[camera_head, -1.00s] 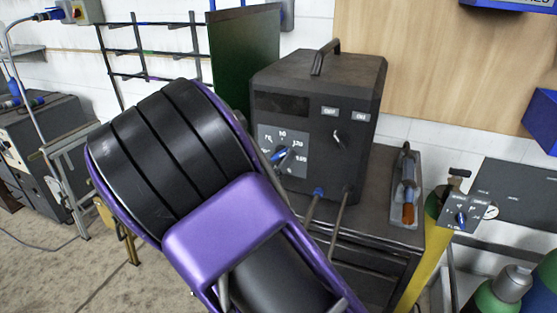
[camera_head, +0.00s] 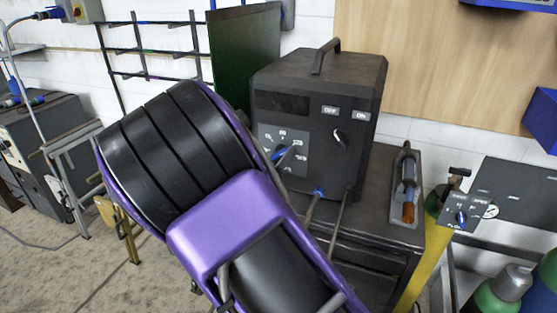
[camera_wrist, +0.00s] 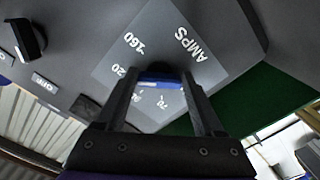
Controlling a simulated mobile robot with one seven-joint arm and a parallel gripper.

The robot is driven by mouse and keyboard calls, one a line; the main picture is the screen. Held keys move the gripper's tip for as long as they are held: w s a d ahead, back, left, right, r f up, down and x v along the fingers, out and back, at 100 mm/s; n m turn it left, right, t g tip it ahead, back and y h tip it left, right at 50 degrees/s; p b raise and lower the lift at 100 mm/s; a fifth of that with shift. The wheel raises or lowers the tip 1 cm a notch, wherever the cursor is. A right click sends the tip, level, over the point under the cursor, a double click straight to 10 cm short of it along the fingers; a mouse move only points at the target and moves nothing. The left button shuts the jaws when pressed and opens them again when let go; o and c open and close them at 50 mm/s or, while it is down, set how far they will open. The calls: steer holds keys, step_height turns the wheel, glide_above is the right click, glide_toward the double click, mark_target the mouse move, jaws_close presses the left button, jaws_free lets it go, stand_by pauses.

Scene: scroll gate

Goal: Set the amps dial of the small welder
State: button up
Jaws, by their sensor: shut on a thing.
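The small welder (camera_head: 350,95) is a dark grey box with a top handle, standing on a dark cabinet. Its amps dial (camera_head: 281,153) is a blue-marked knob on a grey scale plate at the left of its front. In the wrist view the plate (camera_wrist: 150,45) reads AMPS, with numbers such as 160 and 70 around the dial (camera_wrist: 160,84). My gripper (camera_wrist: 160,88) is shut on the dial, one finger on either side of it. Much of the dial is hidden by the fingers. In the head view my arm hides the gripper's fingers.
An OFF/ON switch (camera_head: 340,137) sits right of the dial. A tray with a torch-like tool (camera_head: 408,185) lies on the cabinet (camera_head: 380,225). A dark green screen (camera_head: 245,60) is behind, left of the welder.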

steer(key=shift+w+a+f+m+b, duration=0.1)
steer(key=shift+m+b, duration=1.9)
steer(key=shift+m, duration=0.5)
steer(key=shift+a+f+m+b, duration=0.1)
steer(key=shift+m+b, duration=1.9)
steer(key=shift+m, duration=0.5)
steer(key=shift+r, duration=0.1)
steer(key=o, duration=1.4)
steer(key=v, duration=1.7)
steer(key=shift+s+a+p, duration=0.1)
steer(key=shift+s+p, duration=0.1)
steer(key=shift+p, duration=0.15)
